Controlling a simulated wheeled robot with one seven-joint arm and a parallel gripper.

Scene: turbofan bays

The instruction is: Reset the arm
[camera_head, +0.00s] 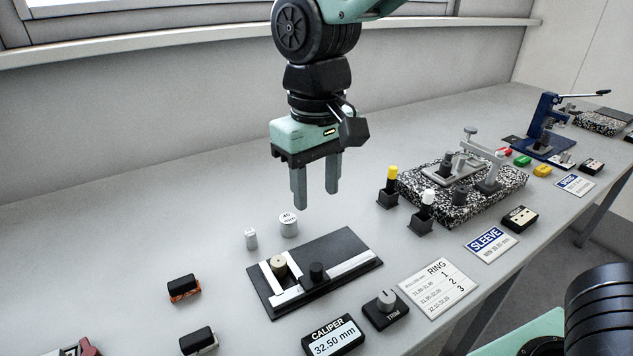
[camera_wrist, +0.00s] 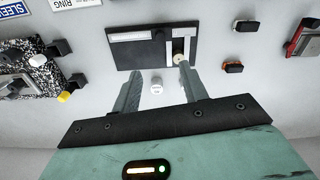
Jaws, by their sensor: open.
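My gripper (camera_head: 316,198) hangs fingers-down above the back part of the grey bench, open with nothing between its fingers. In the wrist view the two fingers (camera_wrist: 160,70) stand apart. Below them is a black caliper plate (camera_head: 345,248) with pale bars, a brass-coloured cylinder (camera_head: 279,264) and a black knob (camera_head: 317,271). A silver cylinder marked 40 mm (camera_head: 288,228) and a smaller silver cylinder (camera_head: 251,239) stand on the bench behind the plate; the fingers are apart from them.
A caliper display (camera_head: 333,337) reads 32.50 mm beside a TRIM knob (camera_head: 386,303) and a RING card (camera_head: 438,287). A speckled block (camera_head: 505,196) with a clamp stands at right, with a blue press (camera_head: 546,130) beyond. Bench left of my gripper is mostly clear.

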